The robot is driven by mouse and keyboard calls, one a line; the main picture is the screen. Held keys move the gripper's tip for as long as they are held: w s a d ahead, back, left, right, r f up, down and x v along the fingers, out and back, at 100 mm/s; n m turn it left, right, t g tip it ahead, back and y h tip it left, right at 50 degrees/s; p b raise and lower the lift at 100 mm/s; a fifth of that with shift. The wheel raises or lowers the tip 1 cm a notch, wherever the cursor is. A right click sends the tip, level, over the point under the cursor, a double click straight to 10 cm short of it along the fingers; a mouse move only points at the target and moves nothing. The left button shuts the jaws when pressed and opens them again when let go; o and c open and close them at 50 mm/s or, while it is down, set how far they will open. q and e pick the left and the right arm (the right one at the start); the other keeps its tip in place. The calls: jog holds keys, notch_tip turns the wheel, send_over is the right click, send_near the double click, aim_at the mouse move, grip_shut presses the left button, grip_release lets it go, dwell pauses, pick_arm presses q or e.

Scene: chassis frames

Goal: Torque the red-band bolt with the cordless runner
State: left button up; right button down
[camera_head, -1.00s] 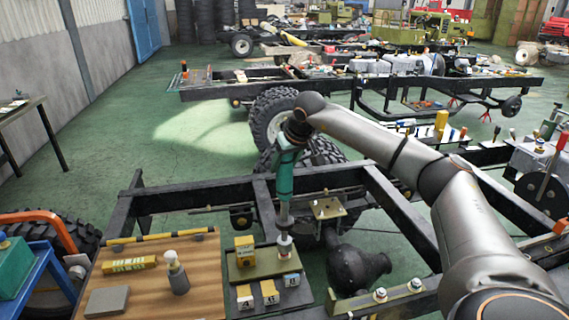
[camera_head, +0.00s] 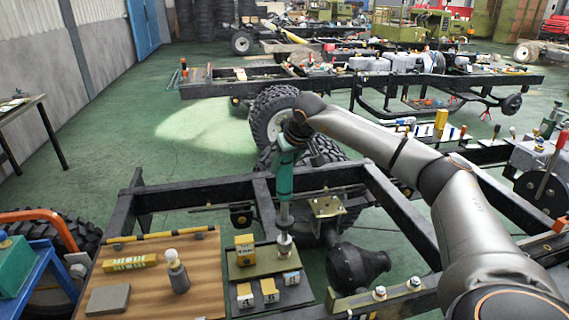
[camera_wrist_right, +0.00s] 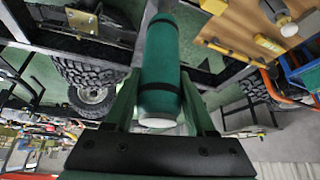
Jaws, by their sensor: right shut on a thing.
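My right gripper (camera_head: 290,142) is shut on the green cordless runner (camera_head: 285,180), which it holds almost upright, nose down. In the right wrist view the runner's green body (camera_wrist_right: 160,75) stands between the fingers (camera_wrist_right: 158,112). The runner's grey shaft goes down to a pale socket end (camera_head: 284,242) at the right end of a dark green plate (camera_head: 258,266). The socket end looks to be at or just above the plate, over a bolt position. I cannot make out a red band on the bolt there. My left gripper is not in view.
Numbered blocks (camera_head: 269,290) and a yellow block (camera_head: 245,250) stand by the plate. A wooden board (camera_head: 205,260) to the left carries a white-capped bottle (camera_head: 176,270), a yellow box (camera_head: 130,263) and a grey block (camera_head: 108,299). Black chassis rails (camera_head: 400,210) surround this area.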

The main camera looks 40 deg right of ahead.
aim_at(284, 174)
jog(key=shift+w+f, duration=0.1)
jog(key=shift+f, duration=0.7)
dwell(0.8)
jog(key=shift+f+b, duration=0.55)
jog(key=shift+f, duration=0.25)
dwell(1.2)
jog(key=shift+s+a+f, duration=0.15)
jog(key=shift+s, duration=0.05)
dwell(0.8)
jog(key=shift+r+p, duration=0.2)
jog(key=shift+p, duration=0.55)
dwell(0.6)
jog(key=shift+w+r+p, duration=0.1)
jog(key=shift+r+p, duration=0.6)
jog(key=shift+r, duration=0.9)
jog(key=shift+w+r, duration=0.1)
jog(key=shift+r, duration=2.45)
